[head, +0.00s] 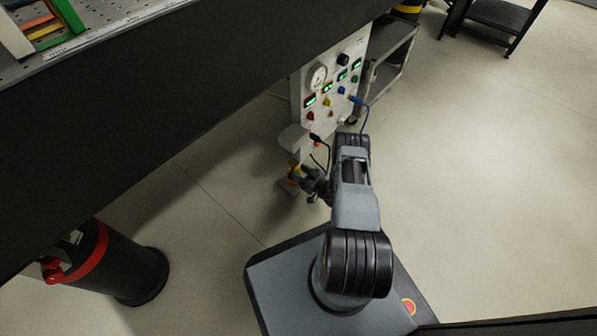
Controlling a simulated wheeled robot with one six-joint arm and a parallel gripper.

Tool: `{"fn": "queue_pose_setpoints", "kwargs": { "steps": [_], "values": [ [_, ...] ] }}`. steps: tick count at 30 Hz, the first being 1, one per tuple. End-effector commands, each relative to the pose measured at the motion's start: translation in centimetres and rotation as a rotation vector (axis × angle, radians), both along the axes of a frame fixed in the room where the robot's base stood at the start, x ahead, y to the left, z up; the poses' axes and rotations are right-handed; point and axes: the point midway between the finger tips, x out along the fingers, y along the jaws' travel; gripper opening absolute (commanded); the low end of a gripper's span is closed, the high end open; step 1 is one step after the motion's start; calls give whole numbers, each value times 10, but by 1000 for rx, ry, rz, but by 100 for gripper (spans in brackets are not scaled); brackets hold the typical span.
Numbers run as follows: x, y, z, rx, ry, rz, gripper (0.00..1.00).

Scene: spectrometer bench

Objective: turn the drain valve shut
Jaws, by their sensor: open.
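A pale upright panel (350,60) stands at the upper middle of the head view, with a round gauge, small green displays and several coloured knobs. Below it, a small orange and yellow fitting (295,171) shows low near the floor; it may be the drain valve, but it is too small to tell which way its handle points. My gripper (302,178) is right at this fitting, pointing left, and is open. The gripper and wrist hide part of the fitting, and I cannot tell whether they touch.
A dark shelf edge (180,95) crosses the upper left. A black bin with a red band (128,270) stands at lower left. A grey cart (397,55) is behind the panel, and a blue cable (362,103) hangs from it. The floor at right is clear.

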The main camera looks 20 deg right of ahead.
Motion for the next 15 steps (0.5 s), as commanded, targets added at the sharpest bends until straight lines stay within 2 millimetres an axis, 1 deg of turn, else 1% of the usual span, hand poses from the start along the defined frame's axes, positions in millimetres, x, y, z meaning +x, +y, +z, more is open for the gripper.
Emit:
{"fn": "queue_pose_setpoints", "kwargs": {
  "steps": [7,15],
  "values": [
    [0,1,0,0,0,1,53],
    [0,1,0,0,0,4,27]
  ]
}}
